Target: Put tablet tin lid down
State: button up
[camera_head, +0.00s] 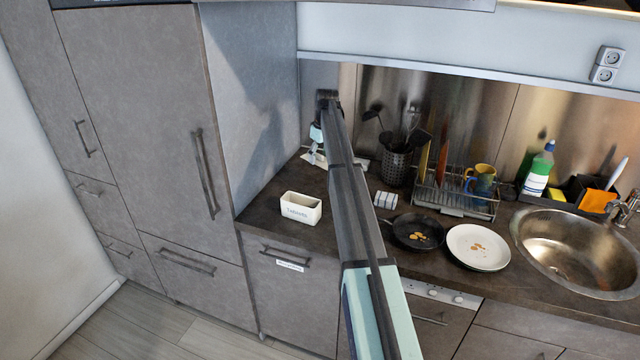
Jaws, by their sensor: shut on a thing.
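The tablet tin (300,208) is a white box with dark "Tablets" lettering. It stands upright and open-topped near the left front edge of the dark counter. My gripper (315,153) is small in the picture, at the back left of the counter, behind and slightly right of the tin. It is shut on a pale, flat piece (309,159), which looks like the tablet tin lid. My arm hides part of this area, so the lid's full outline and whether it touches the counter cannot be told.
Right of my arm are a utensil holder (397,166), a striped cloth-like item (385,200), a dark pan (417,232), a white plate (478,247), a dish rack (455,205) and the sink (575,255). A tall cabinet (140,130) bounds the left. Counter around the tin is clear.

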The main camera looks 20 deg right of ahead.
aim_at(318, 191)
notch_tip(318, 191, down, 13)
jog(key=p, duration=0.3)
jog(key=shift+f, duration=0.2)
jog(key=shift+f, duration=0.1)
jog(key=shift+f, duration=0.1)
jog(key=o, duration=1)
jog(key=shift+o, duration=0.2)
jog(key=r+b, duration=0.1)
jog(key=r, duration=0.3)
jog(key=s+r+b, duration=0.1)
jog(key=r, duration=0.3)
jog(key=r+b, duration=0.1)
jog(key=r, duration=0.3)
jog(key=shift+s+d+r, duration=0.15)
jog(key=shift+s+d, duration=0.15)
